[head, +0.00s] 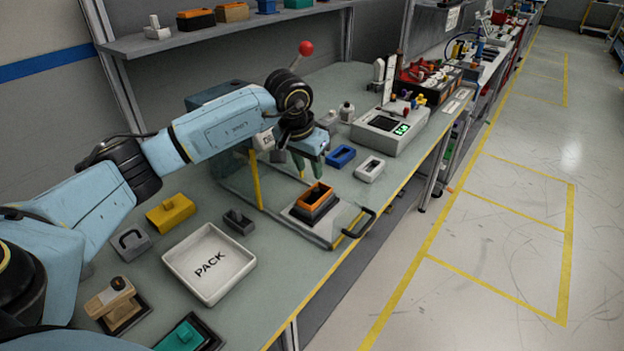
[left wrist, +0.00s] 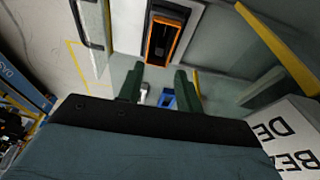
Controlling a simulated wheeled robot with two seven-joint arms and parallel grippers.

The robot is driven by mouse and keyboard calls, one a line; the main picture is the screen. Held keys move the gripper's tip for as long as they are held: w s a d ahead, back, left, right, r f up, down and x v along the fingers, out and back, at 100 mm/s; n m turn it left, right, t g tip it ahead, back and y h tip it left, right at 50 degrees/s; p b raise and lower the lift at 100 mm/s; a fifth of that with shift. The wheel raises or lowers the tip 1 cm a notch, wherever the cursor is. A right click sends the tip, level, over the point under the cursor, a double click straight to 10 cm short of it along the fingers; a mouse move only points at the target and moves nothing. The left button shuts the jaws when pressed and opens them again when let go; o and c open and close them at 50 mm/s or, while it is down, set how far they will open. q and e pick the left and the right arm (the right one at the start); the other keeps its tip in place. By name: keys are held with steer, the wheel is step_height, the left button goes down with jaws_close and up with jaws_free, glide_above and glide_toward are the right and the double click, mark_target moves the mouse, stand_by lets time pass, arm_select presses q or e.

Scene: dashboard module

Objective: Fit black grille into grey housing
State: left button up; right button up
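My left gripper (head: 309,167) is open, its green fingers pointing down above the bench, behind the fixture. In the left wrist view the fingers (left wrist: 159,74) stand apart with nothing held between them. A light grey rectangular housing (head: 370,169) lies on the bench to the right of the gripper, next to a blue one (head: 341,155). A dark grey part (head: 238,221) lies left of the fixture. An orange-rimmed frame (head: 316,195) sits in a black seat on the fixture plate; it also shows in the left wrist view (left wrist: 178,30). I cannot tell for certain which dark part is the grille.
The fixture has yellow posts (head: 255,180), clear panels and a black handle (head: 359,223). A white PACK tray (head: 210,264), a yellow housing (head: 170,212) and a grey one (head: 131,243) are at left.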

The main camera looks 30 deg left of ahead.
arm_select(q)
steer(key=v, duration=0.5)
stand_by(0.5)
